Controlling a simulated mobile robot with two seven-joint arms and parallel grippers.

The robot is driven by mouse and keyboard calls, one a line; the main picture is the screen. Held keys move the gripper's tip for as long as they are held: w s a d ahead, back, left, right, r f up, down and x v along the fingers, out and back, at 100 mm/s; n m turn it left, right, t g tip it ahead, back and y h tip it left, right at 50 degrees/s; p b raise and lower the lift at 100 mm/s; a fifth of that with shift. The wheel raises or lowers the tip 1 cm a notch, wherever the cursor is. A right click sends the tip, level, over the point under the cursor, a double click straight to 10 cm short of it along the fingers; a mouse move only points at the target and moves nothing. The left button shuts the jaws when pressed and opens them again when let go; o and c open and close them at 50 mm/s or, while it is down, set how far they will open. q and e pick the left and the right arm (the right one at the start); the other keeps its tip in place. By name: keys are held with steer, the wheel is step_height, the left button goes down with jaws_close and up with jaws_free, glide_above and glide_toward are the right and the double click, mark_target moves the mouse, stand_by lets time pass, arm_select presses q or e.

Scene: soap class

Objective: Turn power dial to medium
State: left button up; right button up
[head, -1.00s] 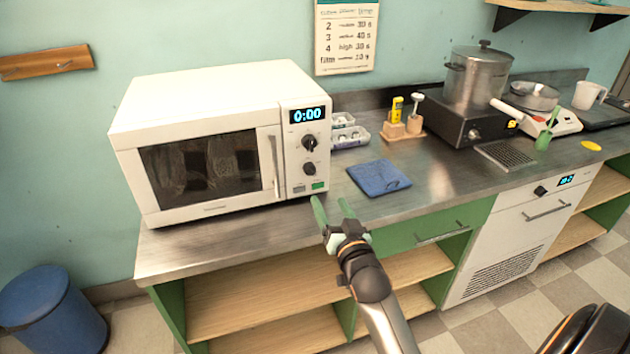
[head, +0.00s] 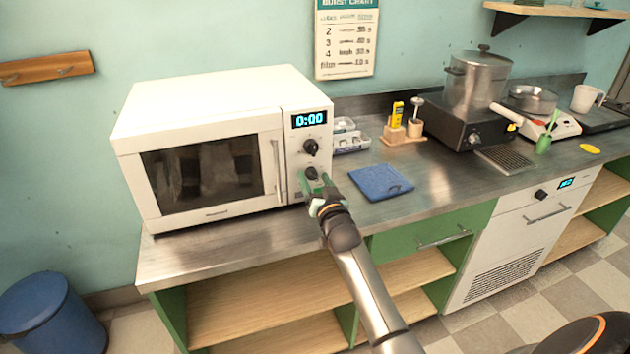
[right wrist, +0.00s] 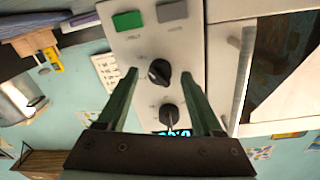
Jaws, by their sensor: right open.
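The white microwave (head: 205,105) stands on the steel counter, its display reading 0:00. Its panel has two black dials, an upper dial (head: 311,146) and a lower dial (head: 311,172); their labels are too small to read. My right gripper (head: 314,181) is in front of the lower part of the panel, open, with green fingers. In the right wrist view, where the panel looks upside down, the lower dial (right wrist: 159,72) lies between the two fingertips. The upper dial (right wrist: 170,117) shows beyond it. I cannot tell whether the fingers touch the lower dial. My left gripper is not in view.
The microwave's door handle (head: 276,170) is just left of the panel. A green button (right wrist: 127,20) and a grey button (right wrist: 172,11) lie below the dials. A blue cloth (head: 381,181) lies on the counter (head: 210,248) to the right.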

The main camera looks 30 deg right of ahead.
jaws_close()
stand_by(0.5)
